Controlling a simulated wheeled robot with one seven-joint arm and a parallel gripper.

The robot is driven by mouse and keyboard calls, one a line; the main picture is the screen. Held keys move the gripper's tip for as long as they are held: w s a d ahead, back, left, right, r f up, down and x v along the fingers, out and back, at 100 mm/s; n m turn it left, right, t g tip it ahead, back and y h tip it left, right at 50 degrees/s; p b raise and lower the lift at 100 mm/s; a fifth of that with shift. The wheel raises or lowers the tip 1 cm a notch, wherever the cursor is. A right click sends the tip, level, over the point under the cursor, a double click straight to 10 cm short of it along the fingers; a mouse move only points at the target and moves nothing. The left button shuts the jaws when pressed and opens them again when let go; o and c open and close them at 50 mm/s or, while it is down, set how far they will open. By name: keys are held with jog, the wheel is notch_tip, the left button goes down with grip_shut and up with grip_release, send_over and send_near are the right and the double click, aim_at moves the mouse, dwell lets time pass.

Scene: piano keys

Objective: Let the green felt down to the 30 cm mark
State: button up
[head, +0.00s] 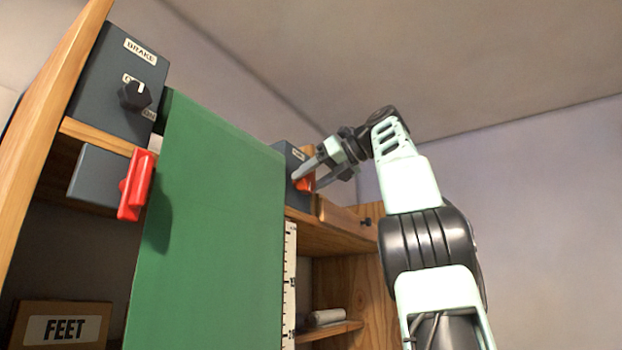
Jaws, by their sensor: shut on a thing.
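The green felt (218,210) hangs down as a broad sheet in the middle of the head view. Its lower edge is out of the picture. A white measuring scale (289,280) runs down along its right side; its marks are too small to read surely. My gripper (304,180) is at the dark box (291,160) right of the felt. It is shut on a red handle (305,184) on that box, and its fingers partly hide the handle.
A dark box labelled BRAKE (117,72) with a black knob (134,96) is at upper left. A red lever (137,185) sticks out below it. A wooden drawer (347,217) and shelf (330,331) are at right.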

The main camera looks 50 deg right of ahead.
jog(key=shift+d+f+m+y, duration=0.1)
jog(key=shift+d+m+y, duration=0.05)
jog(key=shift+m+y, duration=1.15)
jog(key=shift+m, duration=0.3)
jog(key=o, duration=0.9)
jog(key=shift+o, duration=0.2)
